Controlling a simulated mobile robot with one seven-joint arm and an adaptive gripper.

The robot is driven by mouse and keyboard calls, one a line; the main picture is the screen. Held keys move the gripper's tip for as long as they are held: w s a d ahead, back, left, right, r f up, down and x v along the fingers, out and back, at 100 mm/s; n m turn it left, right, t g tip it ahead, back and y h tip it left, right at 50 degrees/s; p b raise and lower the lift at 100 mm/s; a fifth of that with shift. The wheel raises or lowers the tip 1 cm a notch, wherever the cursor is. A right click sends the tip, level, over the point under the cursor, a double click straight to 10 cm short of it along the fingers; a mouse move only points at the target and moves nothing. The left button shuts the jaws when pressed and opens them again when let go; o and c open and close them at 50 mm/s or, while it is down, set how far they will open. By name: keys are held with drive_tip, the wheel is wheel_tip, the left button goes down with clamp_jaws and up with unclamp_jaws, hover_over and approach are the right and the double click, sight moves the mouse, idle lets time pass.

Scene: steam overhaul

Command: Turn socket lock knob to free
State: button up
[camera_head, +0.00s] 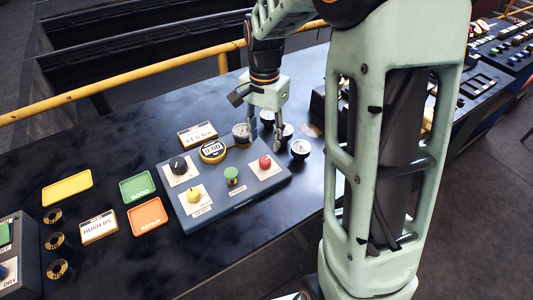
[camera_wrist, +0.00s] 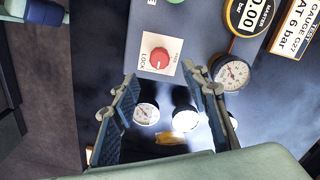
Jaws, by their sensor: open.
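The socket lock knob is a round red knob (camera_wrist: 159,57) on a white plate in the wrist view, with LOCK lettering on the left and smaller lettering on the right. Which way it points is too small to tell. In the head view the red knob (camera_head: 265,161) sits at the right of the grey control box (camera_head: 232,203). My gripper (camera_head: 264,145) is open and empty, above the rear of the box, behind the knob. In the wrist view my two fingers (camera_wrist: 160,76) are spread, with the knob just beyond the gap between their tips, apart from them.
Several round gauges stand by my fingers, including one (camera_head: 300,149) at right and one (camera_wrist: 232,73) beside my right finger. A black knob (camera_head: 178,165), yellow knob (camera_head: 194,195) and green button (camera_head: 232,175) share the box. Green (camera_head: 138,187) and orange (camera_head: 147,215) trays lie left.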

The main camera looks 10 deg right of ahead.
sight(265, 159)
wheel_tip(265, 159, down, 8)
drive_tip(key=shift+f, duration=0.2)
clamp_jaws()
idle(0.4)
